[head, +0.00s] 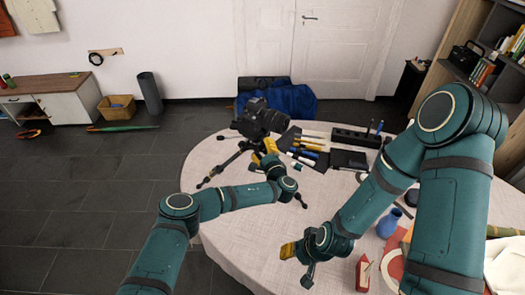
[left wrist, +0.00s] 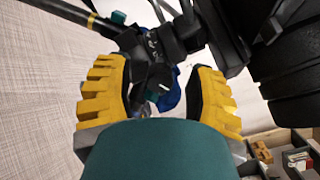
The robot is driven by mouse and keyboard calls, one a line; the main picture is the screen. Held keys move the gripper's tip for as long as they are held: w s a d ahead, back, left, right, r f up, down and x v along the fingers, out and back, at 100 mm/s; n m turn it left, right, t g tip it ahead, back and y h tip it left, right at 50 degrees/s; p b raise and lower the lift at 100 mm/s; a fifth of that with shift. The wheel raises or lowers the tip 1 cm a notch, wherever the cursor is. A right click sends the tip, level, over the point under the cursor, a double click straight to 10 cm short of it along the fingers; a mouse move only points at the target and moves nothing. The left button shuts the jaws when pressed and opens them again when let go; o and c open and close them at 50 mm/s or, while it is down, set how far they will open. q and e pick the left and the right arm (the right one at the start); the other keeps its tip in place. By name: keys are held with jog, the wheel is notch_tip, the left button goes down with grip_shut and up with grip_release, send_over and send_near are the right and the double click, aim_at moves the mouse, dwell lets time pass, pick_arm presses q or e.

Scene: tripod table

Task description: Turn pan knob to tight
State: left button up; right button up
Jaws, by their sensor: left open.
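A black camera (head: 260,117) sits on a tripod (head: 232,158) on the round table. My left gripper (head: 264,150) is just below the camera, at the tripod head. In the left wrist view, its two yellow fingers (left wrist: 158,80) stand apart, with dark tripod-head parts (left wrist: 180,40) beyond and between them. A small dark knob-like part with a white mark (left wrist: 155,85) shows in the gap; I cannot tell whether either finger touches it. Whether it is the pan knob is unclear. My right gripper (head: 298,262) hangs over the table's near side, its opening unclear.
The table (head: 225,240) has a pale cloth. Pens and dark cases (head: 348,159) lie right of the tripod. A blue vase (head: 389,222) and a red box (head: 363,274) stand near my right arm. The cloth left of my right gripper is clear.

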pick_arm(q)
grip_shut()
jog(key=shift+r+m+p, duration=0.1)
jog(key=shift+m+p, duration=0.6)
jog(key=shift+p, duration=0.3)
jog(key=shift+m+p, duration=0.55)
jog(key=shift+m, duration=2.15)
